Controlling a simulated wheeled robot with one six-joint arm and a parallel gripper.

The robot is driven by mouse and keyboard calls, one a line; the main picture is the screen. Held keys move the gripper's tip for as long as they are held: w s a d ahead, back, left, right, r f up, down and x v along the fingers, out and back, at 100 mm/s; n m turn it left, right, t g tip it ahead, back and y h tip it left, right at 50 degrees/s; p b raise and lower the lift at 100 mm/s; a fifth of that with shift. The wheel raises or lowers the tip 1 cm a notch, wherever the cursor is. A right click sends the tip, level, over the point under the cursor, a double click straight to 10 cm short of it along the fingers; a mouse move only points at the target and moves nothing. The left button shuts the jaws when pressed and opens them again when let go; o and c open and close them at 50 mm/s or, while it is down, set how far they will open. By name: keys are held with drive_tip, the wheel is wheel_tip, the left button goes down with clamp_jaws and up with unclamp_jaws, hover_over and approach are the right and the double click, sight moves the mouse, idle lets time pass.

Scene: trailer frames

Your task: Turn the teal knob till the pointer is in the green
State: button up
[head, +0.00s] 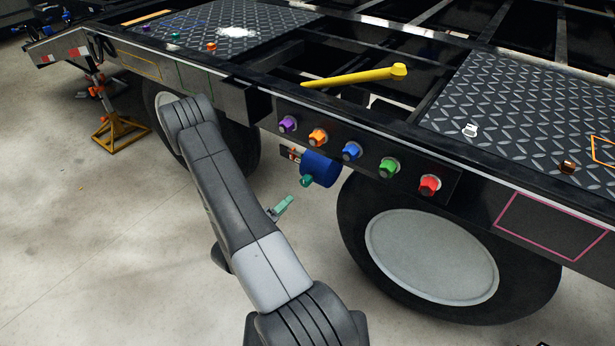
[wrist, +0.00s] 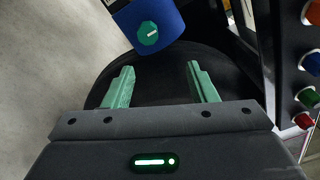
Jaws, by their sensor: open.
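The teal knob (head: 305,181) sits on the end of a blue cylinder (head: 322,168) below the trailer's side rail. In the wrist view the teal knob (wrist: 148,33) shows a white mark, tilted a little off horizontal, on the face of the blue cylinder (wrist: 164,14). My gripper (wrist: 160,69) is open and empty, its green fingers spread, with the knob just beyond and above the tips in the picture. In the head view my gripper (head: 284,205) shows partly behind my arm, apart from the knob. A small coloured plate (head: 291,154) is beside the cylinder; no pointer or green can be made out.
Purple (head: 287,124), orange (head: 318,137), blue (head: 352,150), green (head: 389,167) and red (head: 430,185) knobs line the rail above. A wheel (head: 432,256) stands to the right. A yellow handle (head: 355,77) lies on top. Open floor (head: 95,250) is at left.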

sight(304, 184)
drive_tip(key=shift+n+t+y, duration=0.3)
drive_tip(key=shift+n+y, duration=0.1)
drive_tip(key=shift+n, duration=0.2)
drive_tip(key=x, duration=0.4)
drive_tip(key=f+x, duration=0.1)
drive_tip(key=x, duration=0.4)
drive_tip(key=b+x, duration=0.1)
drive_tip(key=x, duration=0.3)
drive_tip(key=shift+w+a+f, duration=0.15)
drive_tip(key=shift+w+a, duration=0.1)
drive_tip(key=shift+w, duration=0.25)
drive_tip(key=c, duration=1)
